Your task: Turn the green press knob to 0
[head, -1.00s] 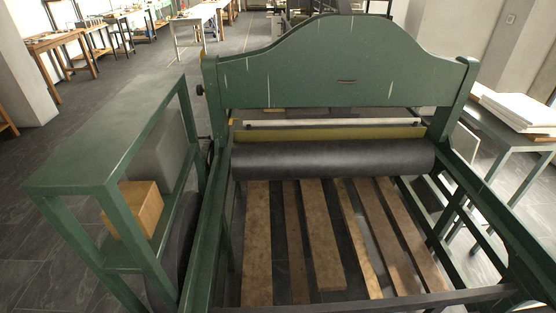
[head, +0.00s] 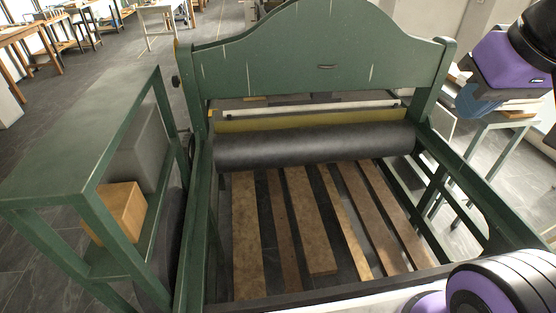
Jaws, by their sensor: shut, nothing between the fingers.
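The green press (head: 310,55) fills the middle of the head view, with a tall arched panel above a dark roller (head: 310,146). A small dark knob (head: 176,82) sticks out from the left side of its frame, near the panel's left end. It is small and seen edge-on, so no dial marks or setting can be read. Purple and black parts of my arm show at the upper right and lower right, well away from the knob.
A green side frame with a flat top (head: 85,140) stands left of the press, holding a wooden block (head: 116,212) and a grey box (head: 139,150). Wooden slats (head: 305,220) lie below the roller. A table (head: 493,122) stands at the right.

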